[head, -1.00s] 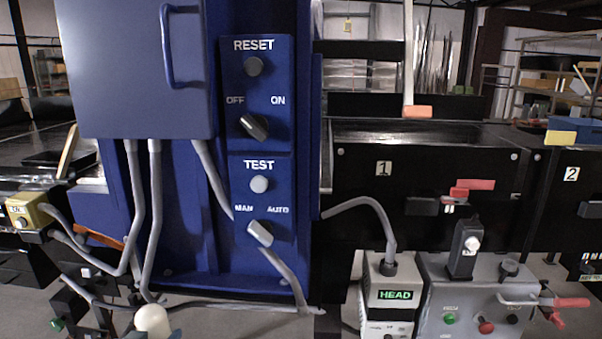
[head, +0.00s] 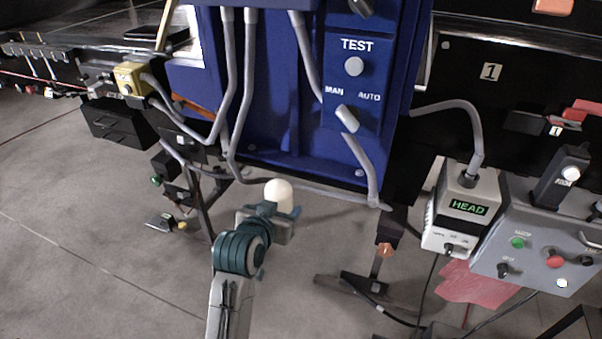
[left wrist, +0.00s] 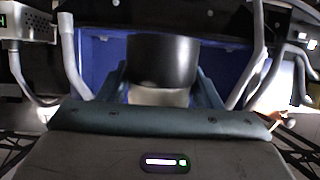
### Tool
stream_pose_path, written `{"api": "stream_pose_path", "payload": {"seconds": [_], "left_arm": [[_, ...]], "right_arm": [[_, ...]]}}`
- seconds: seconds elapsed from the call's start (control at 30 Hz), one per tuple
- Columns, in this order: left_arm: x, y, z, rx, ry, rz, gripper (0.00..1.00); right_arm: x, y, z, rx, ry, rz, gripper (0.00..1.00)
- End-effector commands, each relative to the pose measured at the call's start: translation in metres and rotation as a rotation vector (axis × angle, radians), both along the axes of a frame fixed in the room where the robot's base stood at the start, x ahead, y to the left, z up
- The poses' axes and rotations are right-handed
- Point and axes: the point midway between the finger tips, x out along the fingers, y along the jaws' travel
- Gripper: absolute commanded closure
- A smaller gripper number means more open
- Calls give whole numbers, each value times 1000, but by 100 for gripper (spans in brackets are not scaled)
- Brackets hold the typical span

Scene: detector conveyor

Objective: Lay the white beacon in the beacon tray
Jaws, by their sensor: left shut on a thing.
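The white beacon, a white dome (head: 278,192), stands upright in my left gripper (head: 279,211) in the head view, in front of the blue cabinet. The left gripper is shut on it, around its lower part. In the left wrist view, the fingers (left wrist: 160,88) flank a black cylinder (left wrist: 162,62) with a pale part (left wrist: 158,96) below it, seemingly parts of the beacon. I cannot make out the beacon tray in these frames. My right gripper is not in view.
The blue cabinet (head: 290,130) with grey cables is just behind the beacon. A yellow box (head: 131,78) is at left. A white HEAD box (head: 465,210) and a grey control box (head: 540,240) stand at right. The floor (head: 90,230) at lower left is open.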

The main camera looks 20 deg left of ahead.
Motion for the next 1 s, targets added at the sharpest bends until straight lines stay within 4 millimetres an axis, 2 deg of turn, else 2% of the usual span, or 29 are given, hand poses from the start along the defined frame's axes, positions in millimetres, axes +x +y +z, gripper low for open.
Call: {"api": "stream_pose_path", "payload": {"seconds": [0.17, 0.57, 0.87, 1.0], "left_arm": [[-1, -11, 3, 2, -3, -119, 70], [-3, -53, 10, 4, -2, -541, 70], [-6, -93, 17, 1, -4, -927, 70], [-7, -117, 21, 0, -5, -1161, 70]], "right_arm": [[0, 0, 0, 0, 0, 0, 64], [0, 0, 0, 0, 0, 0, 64], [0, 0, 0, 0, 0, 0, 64], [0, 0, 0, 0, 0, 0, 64]]}}
